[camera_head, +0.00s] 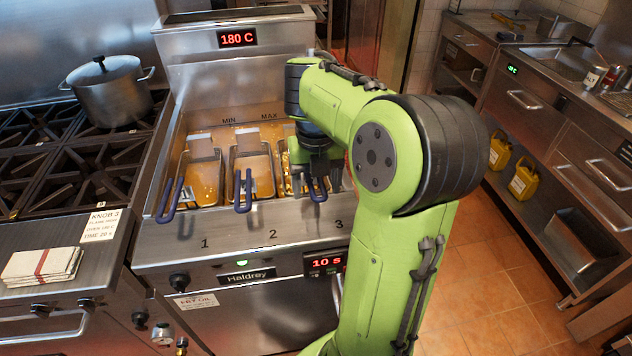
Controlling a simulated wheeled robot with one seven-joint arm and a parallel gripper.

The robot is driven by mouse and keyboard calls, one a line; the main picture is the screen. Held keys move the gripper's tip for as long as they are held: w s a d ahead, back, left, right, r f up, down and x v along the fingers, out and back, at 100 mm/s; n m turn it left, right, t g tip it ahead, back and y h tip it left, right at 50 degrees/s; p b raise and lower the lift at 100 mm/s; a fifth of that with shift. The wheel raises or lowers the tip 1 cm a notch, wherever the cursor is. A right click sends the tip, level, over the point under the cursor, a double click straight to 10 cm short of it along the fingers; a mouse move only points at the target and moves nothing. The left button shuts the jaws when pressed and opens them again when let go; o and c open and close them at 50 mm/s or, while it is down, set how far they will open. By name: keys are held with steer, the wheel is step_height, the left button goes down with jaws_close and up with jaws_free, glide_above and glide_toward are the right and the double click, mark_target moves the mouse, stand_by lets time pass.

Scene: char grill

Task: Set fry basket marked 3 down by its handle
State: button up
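The fryer (240,250) has the numbers 1, 2 and 3 on its front ledge. The fry basket in line with 3 (290,181) is at the right of the oil vat, mostly hidden by my arm. Its blue handle (319,191) points toward the front. My gripper (317,172) is at this handle, pointing down. Its fingertips are small and partly hidden, so I cannot tell whether they are closed on the handle. I also cannot tell whether the basket is resting or slightly raised.
Basket 1 (203,183) and basket 2 (252,172) sit in the vat to the left, blue handles forward. The fryer displays read 180 C and 10 s. A lidded pot (110,93) stands on the stove at left. Folded towels (42,266) lie at front left.

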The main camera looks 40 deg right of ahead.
step_height(320, 180, up, 16)
steer(key=p, duration=0.9)
steer(key=shift+a+f, duration=0.1)
